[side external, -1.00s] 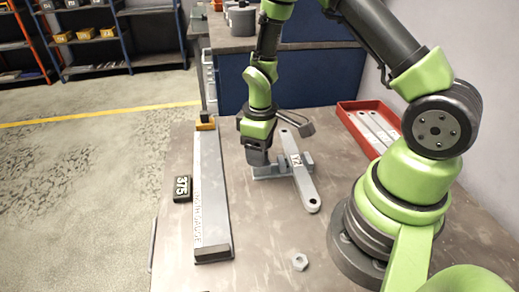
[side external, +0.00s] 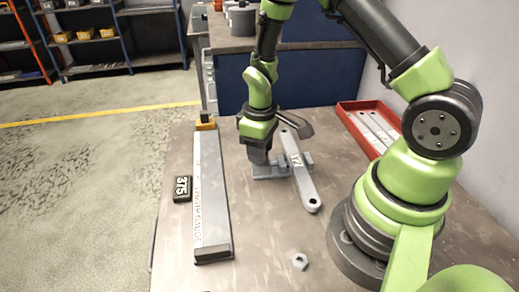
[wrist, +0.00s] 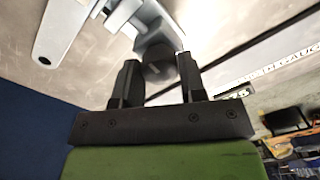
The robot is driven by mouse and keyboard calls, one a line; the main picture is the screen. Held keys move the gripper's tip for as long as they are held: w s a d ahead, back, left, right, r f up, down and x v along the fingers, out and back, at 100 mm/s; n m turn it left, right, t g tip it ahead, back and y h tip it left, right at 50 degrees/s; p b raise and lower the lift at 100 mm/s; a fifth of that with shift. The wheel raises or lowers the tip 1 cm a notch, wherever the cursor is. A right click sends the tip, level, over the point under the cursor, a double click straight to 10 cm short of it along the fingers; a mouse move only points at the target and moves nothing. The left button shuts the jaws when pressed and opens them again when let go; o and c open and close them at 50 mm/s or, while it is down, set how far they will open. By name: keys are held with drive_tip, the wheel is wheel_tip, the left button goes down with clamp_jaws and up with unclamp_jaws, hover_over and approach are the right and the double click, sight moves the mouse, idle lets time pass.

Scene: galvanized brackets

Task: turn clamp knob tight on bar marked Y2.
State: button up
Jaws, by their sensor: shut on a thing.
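The flat grey bar marked Y2 (side external: 305,184) lies on the bench with a hole at its near end. It also shows at the upper left in the wrist view (wrist: 58,35). A grey clamp (side external: 270,173) sits across the bar's middle, its body reaching to the left. In the wrist view the clamp (wrist: 158,22) ends in a dark round knob (wrist: 157,66). My gripper (side external: 258,160) points down over the clamp's left end. In the wrist view my gripper (wrist: 159,72) has its two black fingers on either side of the knob, shut on it.
A nut (side external: 300,261) lies near the front. A red tray (side external: 352,116) with bars stands at the back right.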

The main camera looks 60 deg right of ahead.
drive_tip(key=m, duration=0.8)
drive_tip(key=shift+m, duration=0.3)
drive_tip(key=m, duration=0.8)
drive_tip(key=shift+m, duration=0.3)
drive_tip(key=o, duration=0.8)
drive_tip(key=shift+o, duration=0.2)
